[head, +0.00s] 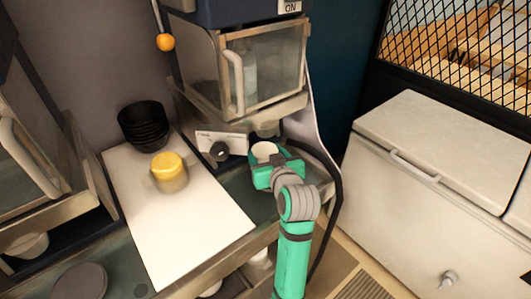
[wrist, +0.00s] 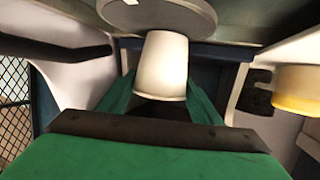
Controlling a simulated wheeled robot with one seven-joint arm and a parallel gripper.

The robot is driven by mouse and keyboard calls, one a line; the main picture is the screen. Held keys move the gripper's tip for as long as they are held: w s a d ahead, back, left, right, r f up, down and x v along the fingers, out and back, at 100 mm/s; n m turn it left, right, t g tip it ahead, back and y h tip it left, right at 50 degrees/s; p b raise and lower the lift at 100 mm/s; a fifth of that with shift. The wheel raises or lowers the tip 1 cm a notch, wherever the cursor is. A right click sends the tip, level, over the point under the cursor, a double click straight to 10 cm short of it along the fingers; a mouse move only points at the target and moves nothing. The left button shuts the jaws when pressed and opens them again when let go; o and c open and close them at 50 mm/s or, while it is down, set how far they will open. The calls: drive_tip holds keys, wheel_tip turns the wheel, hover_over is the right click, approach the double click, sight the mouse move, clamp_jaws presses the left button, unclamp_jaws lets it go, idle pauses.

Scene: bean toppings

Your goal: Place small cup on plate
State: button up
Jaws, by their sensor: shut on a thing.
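A small white cup (head: 264,150) is between the fingers of my gripper (head: 272,168), below the dispenser's outlet, in the head view. In the wrist view the cup (wrist: 161,68) stands out in front of the green gripper (wrist: 160,108), which is shut on it. The cup's lower part is hidden by the gripper in the head view. A dark grey round, flat thing (head: 80,282) at the lower left of the head view may be the plate; I cannot tell for sure.
The dispenser (head: 262,72) stands behind my gripper; its grey round outlet (wrist: 157,14) is close to the cup. A white board (head: 195,232) bears a yellow-topped container (head: 169,172). Stacked black bowls (head: 143,127) stand behind it. A white chest (head: 430,190) is at right.

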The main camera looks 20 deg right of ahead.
drive_tip(key=shift+s+d, duration=0.1)
drive_tip(key=o, duration=1)
drive_tip(key=shift+d+f, duration=0.1)
drive_tip(key=shift+d, duration=0.1)
drive_tip(key=v, duration=1.2)
drive_tip(key=shift+a, duration=0.1)
